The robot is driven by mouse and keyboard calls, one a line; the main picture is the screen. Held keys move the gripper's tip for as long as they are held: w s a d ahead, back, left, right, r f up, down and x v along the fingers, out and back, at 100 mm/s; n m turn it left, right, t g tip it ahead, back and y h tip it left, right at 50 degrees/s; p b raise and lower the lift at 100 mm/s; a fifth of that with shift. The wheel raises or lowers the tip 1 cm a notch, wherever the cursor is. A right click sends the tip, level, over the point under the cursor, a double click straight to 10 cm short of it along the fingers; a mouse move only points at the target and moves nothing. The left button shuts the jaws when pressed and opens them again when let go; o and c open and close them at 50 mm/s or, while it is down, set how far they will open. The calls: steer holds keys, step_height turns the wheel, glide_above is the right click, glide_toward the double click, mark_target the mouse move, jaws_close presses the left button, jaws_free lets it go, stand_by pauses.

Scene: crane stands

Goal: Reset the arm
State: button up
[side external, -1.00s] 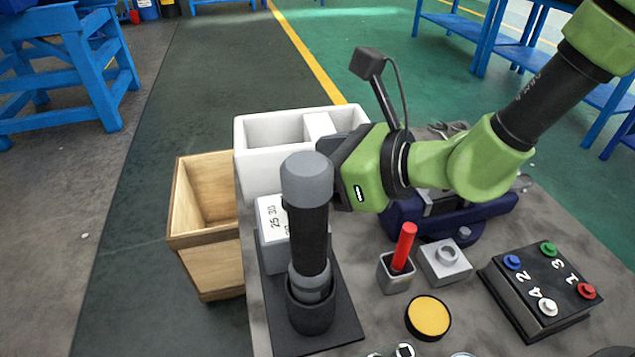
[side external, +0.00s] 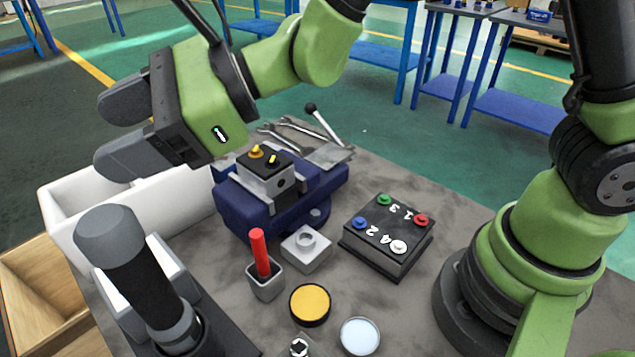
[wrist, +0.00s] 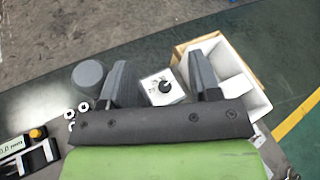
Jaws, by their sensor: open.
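My gripper (side external: 108,132) is at the upper left in the side view, raised above the worktable. Its two dark grey fingers point left and stand apart, with nothing between them. In the wrist view, my gripper (wrist: 155,64) also shows both fingers spread. A black post with a grey cap (side external: 108,232) stands upright below the gripper in the side view, apart from it. The cap (wrist: 88,75) lies just left of the fingers in the wrist view. A white block with a black knob (wrist: 162,88) shows between the fingers, lower down and not held.
A white divided bin (side external: 75,192) and a wooden box (side external: 35,285) stand at left. A blue vise (side external: 245,213), a red rod in a grey holder (side external: 265,283), a grey block (side external: 306,248), a button box (side external: 388,235) and a yellow disc (side external: 310,303) occupy the table.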

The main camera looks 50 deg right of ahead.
steer(key=s+d+r+n+g, duration=0.2)
steer(key=s+d+r+n, duration=0.2)
steer(key=s+r+n, duration=0.15)
steer(key=s+d+n+h, duration=0.3)
steer(key=d, duration=0.3)
steer(key=s+d+f+n+t+h, duration=0.1)
steer(key=s+d+n+h, duration=0.3)
steer(key=d, duration=0.3)
steer(key=s+d+n+h, duration=0.3)
steer(key=s+d+n, duration=0.1)
steer(key=d, duration=0.3)
steer(key=shift+s+f+t+h, duration=0.15)
steer(key=shift+s+t+h, duration=0.1)
steer(key=shift+t+h, duration=0.15)
